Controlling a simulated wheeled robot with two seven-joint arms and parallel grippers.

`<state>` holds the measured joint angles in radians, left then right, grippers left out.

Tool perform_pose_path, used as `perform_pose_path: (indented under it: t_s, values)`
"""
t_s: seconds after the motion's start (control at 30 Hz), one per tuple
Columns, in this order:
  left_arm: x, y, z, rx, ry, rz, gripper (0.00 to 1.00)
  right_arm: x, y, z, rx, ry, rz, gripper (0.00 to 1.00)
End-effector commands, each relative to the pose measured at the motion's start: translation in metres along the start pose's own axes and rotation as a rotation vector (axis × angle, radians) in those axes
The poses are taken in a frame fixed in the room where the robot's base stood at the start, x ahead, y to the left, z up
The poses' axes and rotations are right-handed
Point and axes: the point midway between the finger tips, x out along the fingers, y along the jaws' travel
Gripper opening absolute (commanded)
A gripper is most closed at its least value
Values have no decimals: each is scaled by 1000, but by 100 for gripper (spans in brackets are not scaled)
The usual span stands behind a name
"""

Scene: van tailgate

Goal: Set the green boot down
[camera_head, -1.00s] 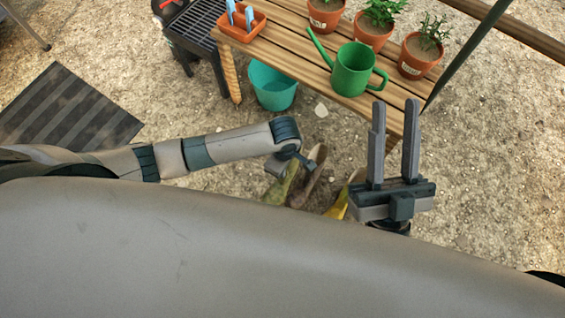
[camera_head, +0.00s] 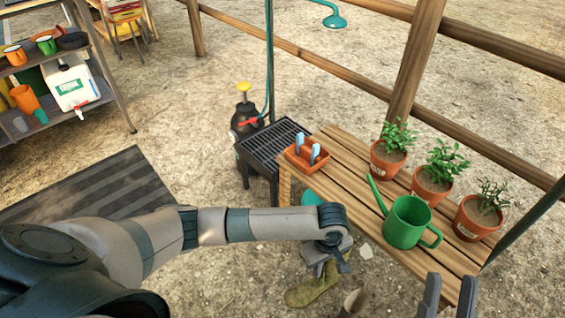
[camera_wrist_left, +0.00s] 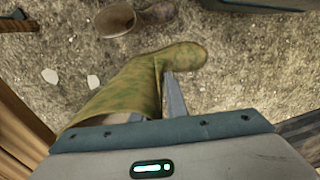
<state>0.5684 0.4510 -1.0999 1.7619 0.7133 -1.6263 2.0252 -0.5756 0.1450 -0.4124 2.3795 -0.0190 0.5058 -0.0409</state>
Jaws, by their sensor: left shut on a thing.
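The green boot (camera_head: 313,288), mottled green-brown, is at the bottom middle of the head view, under my left gripper (camera_head: 327,264). That gripper is shut on the boot's shaft. In the left wrist view the boot (camera_wrist_left: 128,88) slants from lower left, with its toe pointing right, and a finger lies against the shaft. I cannot tell whether its sole touches the ground. A brown boot (camera_wrist_left: 114,20) lies beyond it in the wrist view; its top (camera_head: 352,303) shows in the head view. My right gripper (camera_head: 447,296) is at the lower right edge, fingers apart and empty.
A slatted wooden bench (camera_head: 340,184) holds a green watering can (camera_head: 404,222), potted plants and an orange caddy (camera_head: 306,160). A teal bucket (camera_head: 312,199) is partly hidden behind my left arm. A dark striped mat (camera_head: 98,188) lies left on sandy ground.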

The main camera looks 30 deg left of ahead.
Motion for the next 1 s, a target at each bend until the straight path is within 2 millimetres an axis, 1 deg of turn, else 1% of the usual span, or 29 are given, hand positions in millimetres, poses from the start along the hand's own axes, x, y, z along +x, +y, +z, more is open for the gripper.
perform_pose_path:
  t_s: [0.03,0.1,0.17,0.2,0.27,0.33,0.47,0.5,0.57,0.6,0.7,0.83,0.9,1.0]
  values:
    - [-20,8,-13,46,4,7,0,0,0,0,0,0,0,31]
    - [-45,16,-26,117,3,8,0,0,0,0,0,1,0,31]
    - [-66,20,-36,180,0,8,0,0,0,0,0,1,0,31]
    - [-81,23,-43,222,0,8,0,0,0,0,0,1,0,31]
    - [-104,27,-53,286,-1,9,0,0,0,0,0,1,0,31]
    - [-130,30,-63,362,-2,10,0,1,0,0,0,1,0,31]
    - [-180,32,-80,507,0,10,0,1,0,0,0,2,-1,31]
    - [-196,32,-84,554,0,11,0,1,0,0,0,2,-1,31]
    - [-219,30,-91,622,2,8,0,1,0,0,0,2,-1,31]
    - [-234,29,-95,667,3,8,0,1,0,0,0,2,-1,31]
    - [-266,24,-102,771,6,5,0,1,0,0,0,1,-1,31]
    - [-299,17,-108,877,9,0,0,1,0,0,0,1,-1,31]
    - [-311,14,-111,916,10,-4,0,1,0,0,0,1,-1,31]
    - [-320,11,-112,952,10,-6,0,1,0,0,0,1,-1,31]
